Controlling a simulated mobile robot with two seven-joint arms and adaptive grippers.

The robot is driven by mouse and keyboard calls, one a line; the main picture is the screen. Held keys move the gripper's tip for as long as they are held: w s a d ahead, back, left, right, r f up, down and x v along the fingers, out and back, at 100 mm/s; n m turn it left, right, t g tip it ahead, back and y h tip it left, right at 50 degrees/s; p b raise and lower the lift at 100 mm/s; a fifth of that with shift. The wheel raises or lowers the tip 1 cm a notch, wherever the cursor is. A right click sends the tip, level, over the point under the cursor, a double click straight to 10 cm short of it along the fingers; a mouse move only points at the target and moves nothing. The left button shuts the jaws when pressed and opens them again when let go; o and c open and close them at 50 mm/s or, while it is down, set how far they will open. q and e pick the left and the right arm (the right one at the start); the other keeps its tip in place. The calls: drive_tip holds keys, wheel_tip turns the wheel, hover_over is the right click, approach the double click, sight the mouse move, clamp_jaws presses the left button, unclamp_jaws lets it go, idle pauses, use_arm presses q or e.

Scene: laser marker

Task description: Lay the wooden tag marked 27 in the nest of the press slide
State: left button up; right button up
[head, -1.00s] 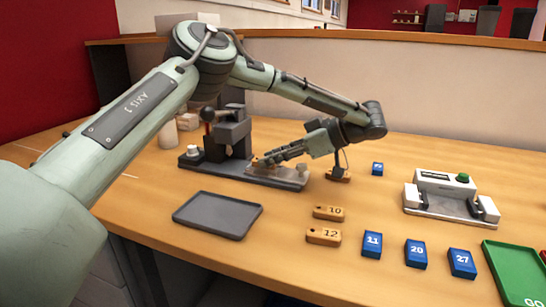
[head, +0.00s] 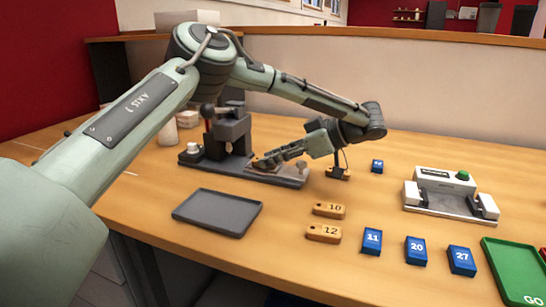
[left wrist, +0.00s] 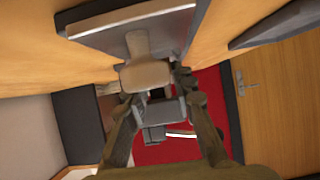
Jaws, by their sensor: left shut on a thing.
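In the head view my left gripper (head: 268,162) reaches down over the grey press slide (head: 285,180), at the foot of the dark press (head: 230,130). It is shut on a wooden tag, whose end shows between the fingers in the left wrist view (left wrist: 147,75). The number on this tag cannot be read. The tag is low over the slide; my fingers hide the nest, and I cannot tell whether the tag touches it. My right gripper is not in view.
Wooden tags 10 (head: 329,210) and 12 (head: 323,233) lie in front, and another (head: 338,174) lies behind my left wrist. Blue tags 11 (head: 371,241), 20 (head: 416,252) and 27 (head: 461,261) lie near the green tray (head: 512,270). A grey tray (head: 217,213) and a white device (head: 446,190) stand nearby.

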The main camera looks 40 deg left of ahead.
use_arm(q)
drive_tip(key=o, duration=0.9)
drive_tip(key=v, duration=1.2)
